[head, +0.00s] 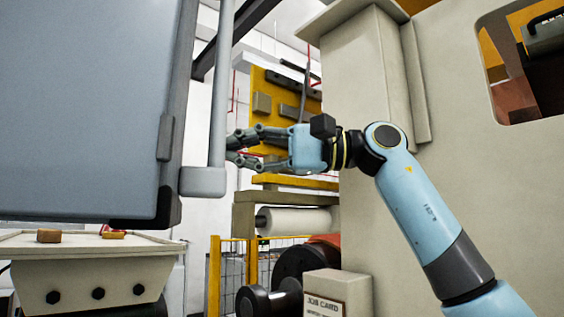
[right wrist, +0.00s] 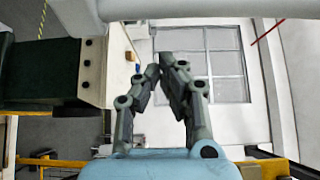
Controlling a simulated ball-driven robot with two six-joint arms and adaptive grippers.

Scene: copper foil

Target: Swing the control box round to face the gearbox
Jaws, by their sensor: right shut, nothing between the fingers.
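The control box (head: 80,105) is a large blue-grey panel with dark edge trim, filling the left of the head view. A pale grey vertical tube (head: 220,90) stands at its right side, joined by a rounded bracket (head: 203,182) at the bottom. My right gripper (head: 232,148) points left, level with the lower tube. Its fingers are shut and empty, close to the tube; I cannot tell whether they touch. The shut fingers also show in the right wrist view (right wrist: 166,65). A cream bolted housing (head: 90,270) below the box may be the gearbox. My left gripper is out of view.
A large cream machine cabinet (head: 355,90) stands behind my right arm. A job card block (head: 338,293) and a yellow mesh fence (head: 235,275) lie below the gripper. A pale bar (right wrist: 200,8) crosses the wrist view's top.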

